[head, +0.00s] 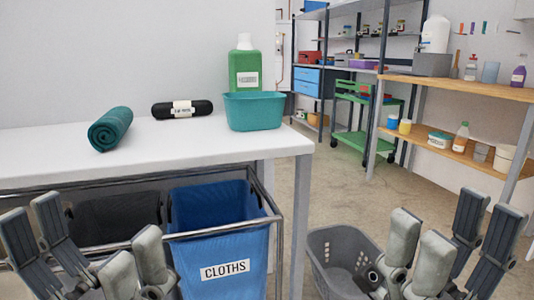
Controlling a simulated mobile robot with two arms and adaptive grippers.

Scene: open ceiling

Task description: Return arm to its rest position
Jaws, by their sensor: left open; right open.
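My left gripper (92,245) is at the lower left of the head view, in front of the bin frame below the white table. Its fingers are spread and nothing shows between them. My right gripper (440,250) is at the lower right, in front of a grey basket. Its fingers are also spread and empty. Both grippers are low in the picture, apart from each other, with the blue cloths bin between them. Most of both arms is out of view.
A white table (50,160) bears a rolled teal cloth (110,129), a black roll (182,108), a green bottle (244,68) and a teal tub (253,111). Below are a blue cloths bin (225,245) and a grey basket (335,262).

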